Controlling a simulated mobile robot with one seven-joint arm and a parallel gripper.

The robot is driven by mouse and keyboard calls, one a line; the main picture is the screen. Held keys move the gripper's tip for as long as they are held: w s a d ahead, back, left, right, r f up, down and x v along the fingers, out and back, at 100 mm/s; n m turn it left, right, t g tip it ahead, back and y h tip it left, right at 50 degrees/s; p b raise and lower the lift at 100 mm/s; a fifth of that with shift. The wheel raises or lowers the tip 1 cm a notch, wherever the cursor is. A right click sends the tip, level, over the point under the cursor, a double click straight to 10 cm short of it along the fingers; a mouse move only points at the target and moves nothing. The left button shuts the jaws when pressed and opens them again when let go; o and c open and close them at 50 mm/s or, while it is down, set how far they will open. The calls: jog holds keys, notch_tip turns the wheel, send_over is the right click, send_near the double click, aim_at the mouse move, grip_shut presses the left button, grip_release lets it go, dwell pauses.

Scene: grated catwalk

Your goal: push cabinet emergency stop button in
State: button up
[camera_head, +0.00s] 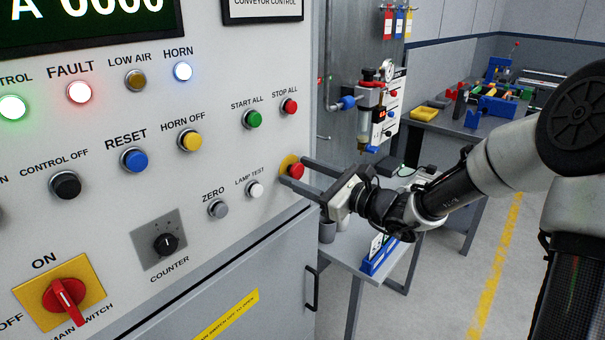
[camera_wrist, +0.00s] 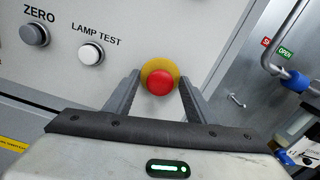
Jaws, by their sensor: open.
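The emergency stop button (camera_head: 296,171) is a red mushroom head on a yellow round backing, low on the right of the grey cabinet front (camera_head: 225,165). In the wrist view the red button (camera_wrist: 160,82) sits between my two fingers, near their tips. My gripper (camera_head: 294,171) is open, with one finger on each side of the button. I cannot tell whether the fingers touch the cabinet or the button. No object is held.
A white lamp test button (camera_head: 254,188) and a grey zero button (camera_head: 218,208) lie left of the stop button. A red stop all button (camera_head: 289,106) is above. Behind my gripper stands a small table (camera_head: 352,262) with items on it.

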jog(key=v, duration=1.7)
jog(key=shift+s+d+p, duration=0.2)
jog(key=shift+p, duration=0.2)
jog(key=shift+a, duration=0.1)
